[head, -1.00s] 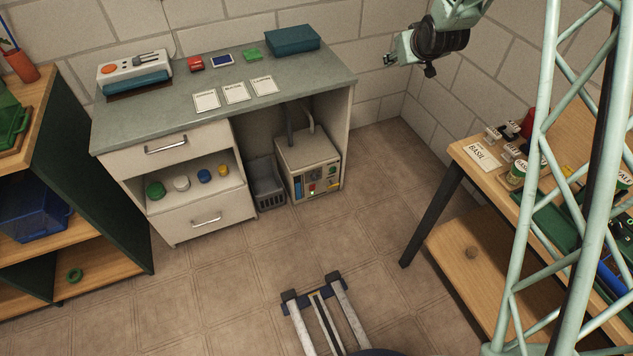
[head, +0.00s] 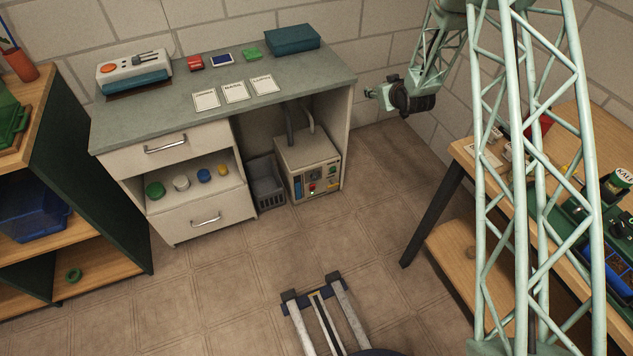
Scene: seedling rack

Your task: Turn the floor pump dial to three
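The floor pump (head: 308,164) is a beige box on the floor under the right part of the grey counter, with pipes rising from its top. Its front panel (head: 316,184) carries a blue strip, a red knob or button and small coloured controls. The dial and its numbers are too small to read. My gripper (head: 372,93) is in the air to the right of the counter, above and right of the pump and apart from it. It points left. Its fingers are too small to tell open from shut.
The counter (head: 130,122) overhangs the pump, and its right side panel (head: 335,125) stands close by. A grey basket (head: 266,185) is just left of the pump. A wooden table (head: 465,150) is at the right. The floor (head: 240,260) before the pump is clear.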

